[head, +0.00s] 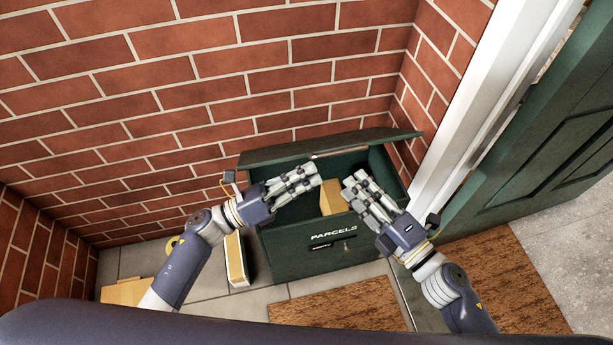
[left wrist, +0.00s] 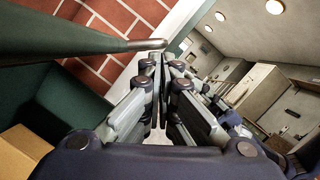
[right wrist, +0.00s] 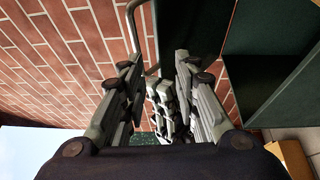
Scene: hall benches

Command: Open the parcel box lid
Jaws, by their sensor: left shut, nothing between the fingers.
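The dark green parcel box (head: 300,255) stands against the brick wall. Its lid (head: 270,153) is raised at the back, and the inside shows. A cardboard parcel (head: 331,197) lies in it. My left gripper (head: 317,174) is shut and empty over the box opening, in front of the lid. In the left wrist view its fingertips (left wrist: 162,55) meet beside the lid edge (left wrist: 80,38) and its metal handle (left wrist: 147,44). My right gripper (head: 353,178) is open and empty over the right part of the opening. In the right wrist view its fingers (right wrist: 158,65) stand apart, with the left gripper seen between them.
A pale parcel (head: 236,262) stands on the paving left of the box. A cardboard box (head: 122,292) and a yellow object (head: 172,245) are farther left. A brown mat (head: 345,304) lies in front. A green door (head: 560,130) and white frame are at right.

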